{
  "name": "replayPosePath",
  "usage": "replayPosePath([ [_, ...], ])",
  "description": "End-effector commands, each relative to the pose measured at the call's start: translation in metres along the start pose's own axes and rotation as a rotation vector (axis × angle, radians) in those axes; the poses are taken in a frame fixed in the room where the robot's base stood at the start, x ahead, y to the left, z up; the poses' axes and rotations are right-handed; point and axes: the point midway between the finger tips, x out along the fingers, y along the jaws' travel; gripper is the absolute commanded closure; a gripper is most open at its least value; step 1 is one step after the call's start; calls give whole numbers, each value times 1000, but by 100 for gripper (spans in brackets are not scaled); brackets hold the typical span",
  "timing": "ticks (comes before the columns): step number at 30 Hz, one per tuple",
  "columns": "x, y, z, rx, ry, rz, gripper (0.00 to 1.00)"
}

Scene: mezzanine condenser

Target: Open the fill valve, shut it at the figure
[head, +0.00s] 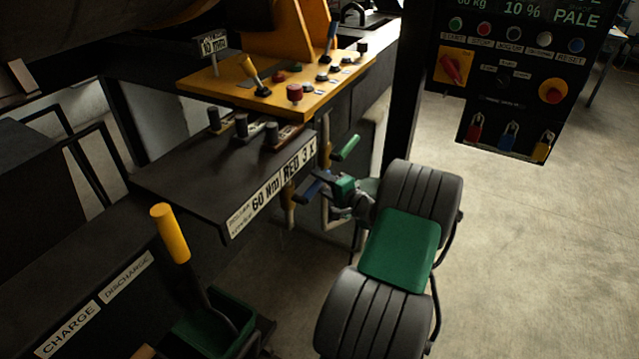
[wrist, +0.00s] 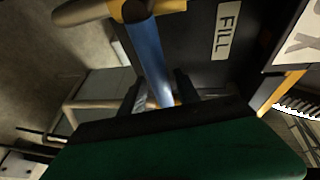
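The fill valve's blue lever (wrist: 150,55) runs from a yellow valve body (wrist: 135,10) down between my gripper's fingers (wrist: 158,98) in the wrist view. A white FILL label (wrist: 228,30) is on the dark panel beside it. My gripper looks open, with a finger on each side of the lever and a gap showing. In the head view, my gripper (head: 328,190) is at the blue lever (head: 312,185), below the shelf edge, and partly hides it. The dark display (head: 520,12) at the top right reads about 60 kg, 10 % and PALE; its top is cut off.
A green handle (head: 346,148) sits just above my gripper. The black shelf (head: 180,180) carries a white label strip (head: 272,190). A yellow control board (head: 300,88) is above. A yellow-gripped lever (head: 170,232) stands at front left. Floor at right is clear.

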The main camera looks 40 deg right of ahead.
Motion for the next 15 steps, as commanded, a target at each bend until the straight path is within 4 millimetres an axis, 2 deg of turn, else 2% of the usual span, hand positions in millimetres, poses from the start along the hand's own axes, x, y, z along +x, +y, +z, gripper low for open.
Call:
replayPosePath([
  [2,0,0,0,0,-1,0,69],
  [13,0,0,0,0,-1,1,99],
  [15,0,0,0,1,-1,1,100],
])
